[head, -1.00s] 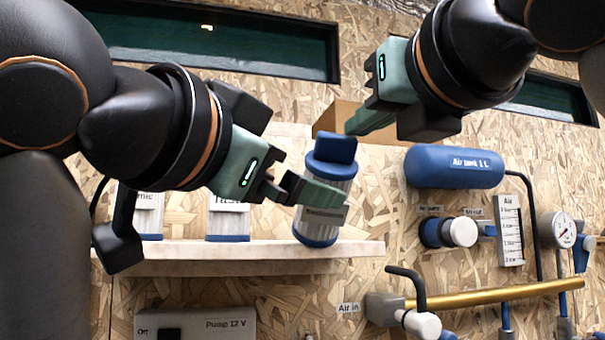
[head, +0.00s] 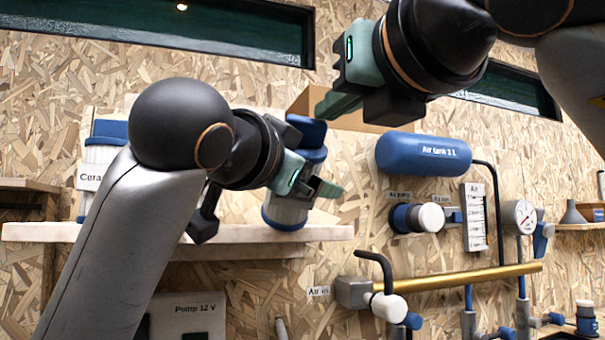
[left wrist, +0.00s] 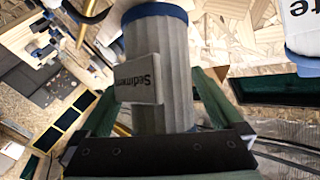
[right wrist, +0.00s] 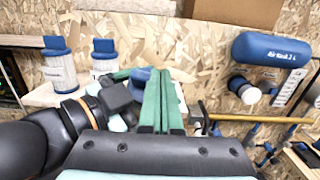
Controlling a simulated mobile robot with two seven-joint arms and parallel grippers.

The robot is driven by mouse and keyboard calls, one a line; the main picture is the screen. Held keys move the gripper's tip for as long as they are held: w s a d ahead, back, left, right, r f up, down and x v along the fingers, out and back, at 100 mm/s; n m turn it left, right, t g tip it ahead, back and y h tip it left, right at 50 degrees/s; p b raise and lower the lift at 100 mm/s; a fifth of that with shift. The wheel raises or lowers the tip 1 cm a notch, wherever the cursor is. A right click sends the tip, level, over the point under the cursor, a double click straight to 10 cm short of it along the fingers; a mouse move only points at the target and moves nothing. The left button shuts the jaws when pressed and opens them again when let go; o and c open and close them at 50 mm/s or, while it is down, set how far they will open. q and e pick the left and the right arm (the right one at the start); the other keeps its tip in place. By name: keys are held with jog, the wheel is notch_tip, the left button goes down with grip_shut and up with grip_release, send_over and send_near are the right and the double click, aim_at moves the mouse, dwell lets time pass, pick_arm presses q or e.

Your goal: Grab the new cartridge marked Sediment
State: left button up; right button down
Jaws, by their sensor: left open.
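The Sediment cartridge (head: 285,212), grey-white and ribbed with a blue cap and base, stands at the right end of the shelf. In the left wrist view its upside-down "Sediment" label (left wrist: 139,80) faces the camera. My left gripper (head: 325,188) is open, with one finger on each side of the cartridge (left wrist: 160,40). Contact cannot be told. In the head view my left gripper and wrist cover part of the cartridge and its label. My right gripper (head: 338,104) is shut and empty, above and right of the cartridge; its fingers (right wrist: 160,103) lie together in the right wrist view.
A cartridge labelled Ceramic (head: 105,150) stands further left on the pale shelf (head: 330,232). A cardboard box (head: 305,103) sits behind my right gripper. A blue air tank (head: 425,154), gauges and a brass pipe (head: 450,277) are on the wall to the right.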

pick_arm(q)
jog(key=shift+w+d, duration=0.15)
jog(key=shift+w, duration=0.1)
pick_arm(e)
jog(key=shift+w+a+f, duration=0.1)
jog(key=shift+w+f, duration=0.1)
jog(key=shift+f, duration=0.15)
pick_arm(q)
jog(key=shift+c, duration=0.2)
jog(key=c, duration=1.3)
jog(key=shift+c, duration=0.2)
jog(key=shift+f, duration=0.15)
jog(key=shift+w, duration=0.1)
pick_arm(e)
jog(key=shift+r, duration=0.7)
